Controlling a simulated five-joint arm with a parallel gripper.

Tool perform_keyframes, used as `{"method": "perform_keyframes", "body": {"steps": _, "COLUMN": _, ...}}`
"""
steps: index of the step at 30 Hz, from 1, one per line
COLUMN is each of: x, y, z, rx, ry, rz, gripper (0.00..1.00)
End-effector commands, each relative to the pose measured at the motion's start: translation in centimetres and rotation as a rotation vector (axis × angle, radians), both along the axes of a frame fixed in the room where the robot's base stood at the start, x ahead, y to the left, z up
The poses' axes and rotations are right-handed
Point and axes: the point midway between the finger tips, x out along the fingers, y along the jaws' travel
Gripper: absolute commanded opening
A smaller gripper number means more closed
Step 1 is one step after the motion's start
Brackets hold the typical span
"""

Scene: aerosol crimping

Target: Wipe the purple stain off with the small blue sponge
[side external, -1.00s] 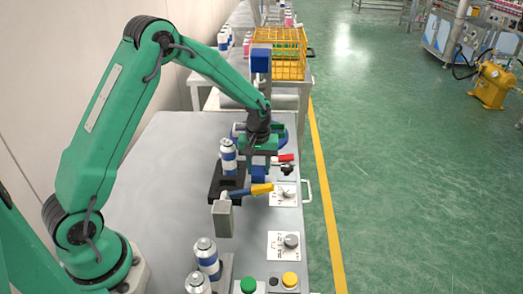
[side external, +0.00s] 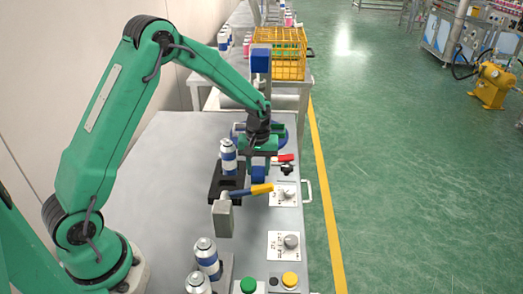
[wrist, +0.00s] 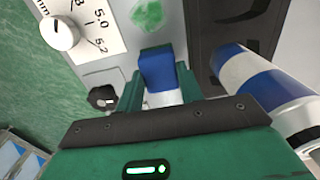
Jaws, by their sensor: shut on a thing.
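My gripper (side external: 258,165) is low over the table, at the right of the black fixture. It is shut on the small blue sponge (side external: 258,174), which also shows between the fingers in the wrist view (wrist: 158,72). No purple stain shows in any view. A green smudge (wrist: 147,14) lies on the grey surface just beyond the sponge in the wrist view. I cannot tell whether the sponge touches the surface.
A blue-and-white can (side external: 228,158) stands upright on the black fixture (side external: 217,190), close beside my gripper. A yellow-handled lever (side external: 261,189) is in front, a red handle (side external: 284,158) to the right. Dial plates (side external: 284,245) line the table's right edge. The table's left is clear.

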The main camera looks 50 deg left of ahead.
Motion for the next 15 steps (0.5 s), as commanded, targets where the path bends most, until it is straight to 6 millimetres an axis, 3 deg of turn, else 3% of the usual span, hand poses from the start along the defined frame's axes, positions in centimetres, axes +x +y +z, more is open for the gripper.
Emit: {"method": "perform_keyframes", "body": {"steps": 15, "x": 1.4, "y": 1.5, "z": -0.1, "rx": 0.001, "ry": -0.006, "rz": 0.003, "gripper": 0.16}}
